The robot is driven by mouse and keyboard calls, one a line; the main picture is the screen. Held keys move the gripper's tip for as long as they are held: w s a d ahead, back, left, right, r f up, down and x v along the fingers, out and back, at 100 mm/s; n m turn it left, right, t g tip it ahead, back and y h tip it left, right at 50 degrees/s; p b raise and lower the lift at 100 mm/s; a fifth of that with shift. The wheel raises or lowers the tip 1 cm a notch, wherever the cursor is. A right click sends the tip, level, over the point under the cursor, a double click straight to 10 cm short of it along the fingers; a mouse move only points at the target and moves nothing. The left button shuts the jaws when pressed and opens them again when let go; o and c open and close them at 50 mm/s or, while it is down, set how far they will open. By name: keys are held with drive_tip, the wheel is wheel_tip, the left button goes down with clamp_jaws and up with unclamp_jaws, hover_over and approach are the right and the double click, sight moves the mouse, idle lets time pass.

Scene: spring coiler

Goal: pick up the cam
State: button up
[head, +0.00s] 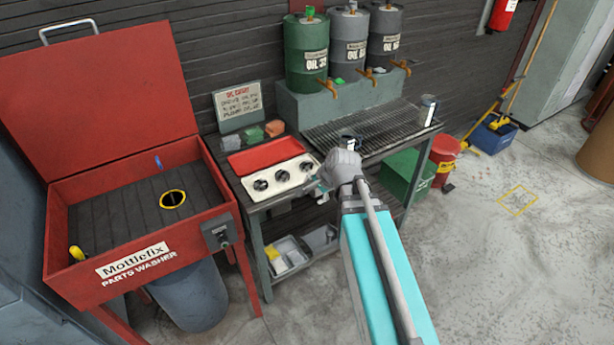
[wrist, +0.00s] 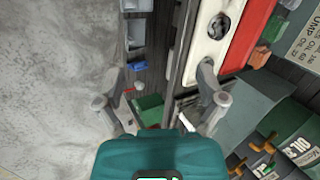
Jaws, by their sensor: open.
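I cannot tell which, if any, is the cam. One dark part (wrist: 219,26) shows at the top of the wrist view. My gripper (head: 320,187) is by the right front corner of the panel. In the wrist view my gripper (wrist: 160,70) is open, its fingers apart with nothing held between them.
A red parts washer (head: 141,262) with raised lid stands left. A slatted grate (head: 365,122) with cans on it is to the right, below oil drums (head: 348,40). A lower shelf holds grey bins (head: 290,255). The floor at right is mostly clear.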

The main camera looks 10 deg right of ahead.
drive_tip(key=w+d+f+m+t+b, duration=0.3)
drive_tip(key=w+m+b, duration=0.3)
drive_tip(key=m, duration=0.4)
drive_tip(key=w+d+f+m+t+b, duration=0.3)
drive_tip(key=w+m+b, duration=0.4)
drive_tip(key=m, duration=0.3)
drive_tip(key=shift+d+f+m+t+y+b, duration=0.35)
drive_tip(key=shift+f+t+b, duration=0.15)
drive_tip(key=shift+t+b, duration=0.5)
drive_tip(key=b, duration=0.3)
approach(306, 164)
drive_tip(key=shift+x, duration=1.2)
drive_tip(key=shift+w+a+f, duration=0.25)
drive_tip(key=shift+w+f, duration=0.2)
drive_tip(key=shift+w, duration=0.15)
drive_tip(key=shift+b+x, duration=0.9)
drive_tip(key=shift+x, duration=1.7)
drive_tip(key=shift+r, duration=0.15)
